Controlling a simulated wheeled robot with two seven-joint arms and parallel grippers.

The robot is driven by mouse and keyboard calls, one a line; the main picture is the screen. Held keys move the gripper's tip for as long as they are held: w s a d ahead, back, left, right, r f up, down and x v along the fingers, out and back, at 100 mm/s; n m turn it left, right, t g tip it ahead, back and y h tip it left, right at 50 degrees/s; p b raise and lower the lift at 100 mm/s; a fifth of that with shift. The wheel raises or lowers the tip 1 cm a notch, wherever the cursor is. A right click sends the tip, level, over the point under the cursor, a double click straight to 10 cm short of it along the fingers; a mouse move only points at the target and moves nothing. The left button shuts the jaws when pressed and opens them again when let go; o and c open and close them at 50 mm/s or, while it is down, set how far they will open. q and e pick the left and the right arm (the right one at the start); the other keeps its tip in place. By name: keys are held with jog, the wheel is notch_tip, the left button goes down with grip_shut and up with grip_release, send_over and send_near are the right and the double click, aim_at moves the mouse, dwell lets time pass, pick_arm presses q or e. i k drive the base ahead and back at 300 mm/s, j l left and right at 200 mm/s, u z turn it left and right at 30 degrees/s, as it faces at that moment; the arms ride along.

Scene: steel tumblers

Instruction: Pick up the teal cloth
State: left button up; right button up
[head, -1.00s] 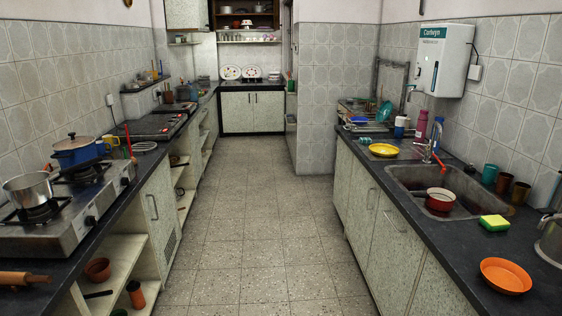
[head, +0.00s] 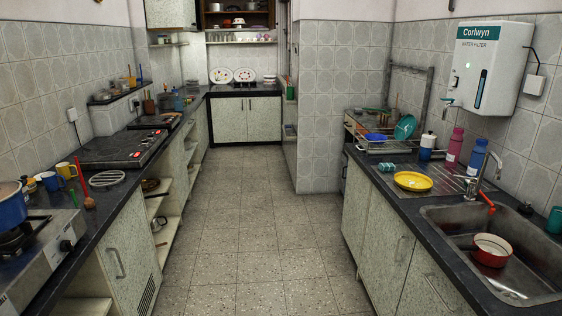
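A small teal and pale item (head: 388,168) lies on the right counter, near the dish rack and behind the yellow plate. It may be the teal cloth, but it is too small to tell. Neither of my grippers is in view.
The right counter holds a yellow plate (head: 413,181), a pink bottle (head: 454,149), a blue bottle (head: 477,158), a dish rack (head: 387,145) with a teal plate (head: 405,127), and a sink (head: 465,262) holding a red bowl (head: 491,249). A blue pot (head: 10,206) is at left. The floor (head: 252,220) between is clear.

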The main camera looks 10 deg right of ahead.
aim_at(382, 167)
jog(key=i+j+z, duration=0.1)
jog(key=i, duration=1.35)
jog(key=i+j+z, duration=0.1)
jog(key=i+z, duration=0.15)
jog(key=i, duration=0.2)
jog(key=i+j+z, duration=0.2)
jog(key=i, duration=0.25)
jog(key=i+j+z, duration=0.25)
jog(key=i, duration=0.15)
